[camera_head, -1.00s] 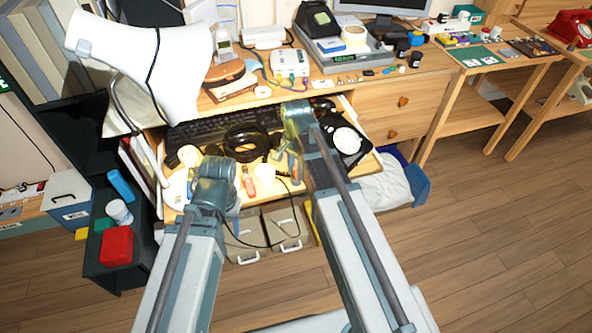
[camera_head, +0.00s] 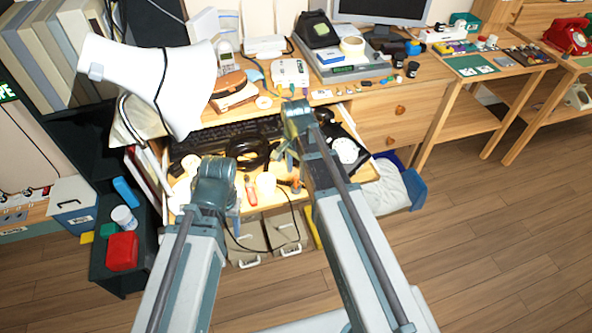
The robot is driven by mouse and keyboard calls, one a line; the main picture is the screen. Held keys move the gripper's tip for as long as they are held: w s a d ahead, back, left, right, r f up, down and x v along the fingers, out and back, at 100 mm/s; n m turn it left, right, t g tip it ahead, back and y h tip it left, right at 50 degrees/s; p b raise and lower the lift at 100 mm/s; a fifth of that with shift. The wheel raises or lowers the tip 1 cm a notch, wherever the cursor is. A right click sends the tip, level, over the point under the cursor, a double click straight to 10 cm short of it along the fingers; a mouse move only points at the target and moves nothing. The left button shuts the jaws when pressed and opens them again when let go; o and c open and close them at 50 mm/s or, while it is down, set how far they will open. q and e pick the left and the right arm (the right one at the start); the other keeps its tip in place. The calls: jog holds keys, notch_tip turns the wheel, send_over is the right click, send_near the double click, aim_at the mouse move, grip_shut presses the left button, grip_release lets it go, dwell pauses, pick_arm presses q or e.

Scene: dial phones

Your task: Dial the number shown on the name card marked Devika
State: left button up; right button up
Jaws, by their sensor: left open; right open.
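A black phone with a pale round dial (camera_head: 345,150) sits at the right end of the desk's pull-out tray. A red phone (camera_head: 571,39) stands at the far right on another table. Small cards (camera_head: 473,66) lie on the small table to the right of the desk; their writing is too small to read, so I cannot tell which is marked Devika. My two arms reach in from below over the tray, the right arm just left of the black phone.
A large white lamp (camera_head: 150,80) hangs over the desk's left side. A dark keyboard (camera_head: 215,137), a black coil (camera_head: 248,152) and small tools crowd the tray. A black shelf with a red box (camera_head: 122,251) stands at left. The wooden floor (camera_head: 480,260) at right is clear.

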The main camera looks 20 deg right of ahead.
notch_tip(320, 180, up, 9)
jog(key=p, duration=0.8)
jog(key=s+a+r+n+h+p, duration=0.1)
jog(key=s+a+r+n+p, duration=0.1)
jog(key=s+a+n, duration=0.8)
jog(key=s+n, duration=0.4)
jog(key=n, duration=0.1)
jog(key=shift+s+a+r, duration=0.15)
jog(key=shift+a+r, duration=0.1)
jog(key=shift+r, duration=0.15)
dwell(0.4)
